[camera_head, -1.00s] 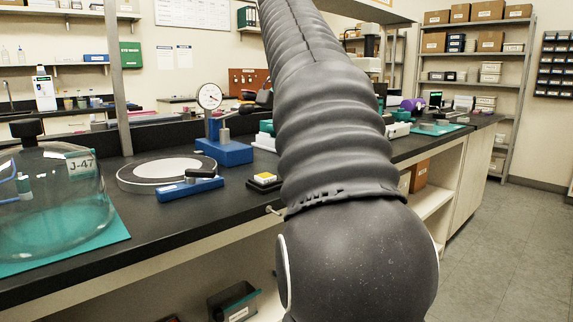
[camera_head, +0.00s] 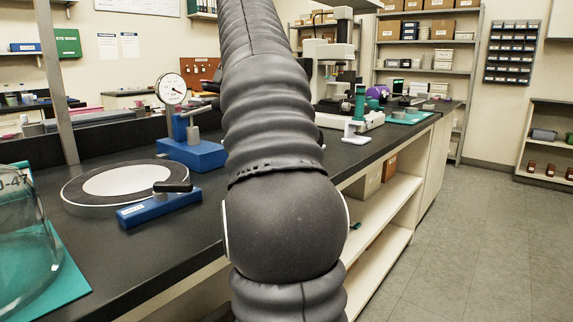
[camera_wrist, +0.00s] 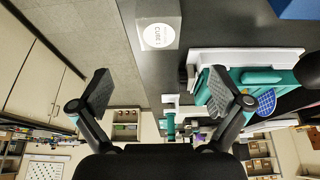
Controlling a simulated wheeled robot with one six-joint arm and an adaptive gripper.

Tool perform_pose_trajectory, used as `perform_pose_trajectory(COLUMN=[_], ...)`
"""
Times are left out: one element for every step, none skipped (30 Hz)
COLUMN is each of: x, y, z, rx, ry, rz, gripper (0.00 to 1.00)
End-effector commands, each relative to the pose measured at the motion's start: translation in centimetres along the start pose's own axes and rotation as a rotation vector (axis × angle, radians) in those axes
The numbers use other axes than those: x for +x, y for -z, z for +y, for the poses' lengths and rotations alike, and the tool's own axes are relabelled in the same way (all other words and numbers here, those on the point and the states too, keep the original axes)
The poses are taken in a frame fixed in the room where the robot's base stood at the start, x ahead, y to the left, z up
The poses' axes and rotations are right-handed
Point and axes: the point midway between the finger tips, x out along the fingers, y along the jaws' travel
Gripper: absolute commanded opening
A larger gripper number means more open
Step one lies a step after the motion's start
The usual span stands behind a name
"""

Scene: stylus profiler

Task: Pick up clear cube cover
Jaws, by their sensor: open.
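A greyish, see-through-looking box with a round white label reading "CUBE" (camera_wrist: 158,22) stands on the dark bench at the top of the wrist view. It appears to be the clear cube cover. My gripper (camera_wrist: 160,89) is open and empty, its two fingers well apart. In the head view my arm covers the middle of the bench, and neither my gripper nor this box can be made out there.
A teal and white device (camera_wrist: 245,82) is close to the right finger in the wrist view. In the head view, a glass dome (camera_head: 22,245), a round plate (camera_head: 75,188), a blue tool (camera_head: 158,208) and a dial gauge stand (camera_head: 190,152) occupy the bench. Floor is clear at right.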

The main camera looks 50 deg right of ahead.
Motion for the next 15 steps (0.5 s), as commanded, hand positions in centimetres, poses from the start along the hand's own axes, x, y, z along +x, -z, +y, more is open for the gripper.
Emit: perform_pose_trajectory(x=[0.7, 1.0, 1.5, 1.9, 2.3, 2.9, 3.4, 3.8, 4.3, 4.8, 5.2, 5.8, 6.1, 6.4, 6.7], y=[0.0, 0.0, -0.1, -0.1, -0.1, 0.0, -0.1, -0.1, -0.1, -0.1, -0.1, 0.0, 0.0, 0.0, 0.0], z=[0.1, 0.1, 0.1, 0.2, 0.1, 0.1, 0.1, 0.1, 0.1, 0.1, 0.1, 0.1, 0.1, 0.1, 0.1], rx=[0.0, 0.001, 0.001, 0.002, 0.001, 0.001, 0.001, 0.001, 0.001, 0.001, 0.001, 0.0, 0.0, 0.0, 0.0], ry=[-0.003, -0.003, -0.003, -0.003, -0.004, -0.004, -0.004, -0.003, -0.003, -0.002, -0.003, -0.003, -0.002, -0.002, -0.001], rz=[-0.002, -0.002, -0.002, -0.002, -0.002, -0.002, -0.003, -0.002, -0.002, -0.002, -0.003, -0.002, -0.003, -0.003, -0.002], gripper=[1.0, 1.0, 1.0, 1.0, 1.0, 1.0, 1.0, 1.0, 1.0, 1.0, 1.0, 1.0, 1.0, 1.0, 1.0])
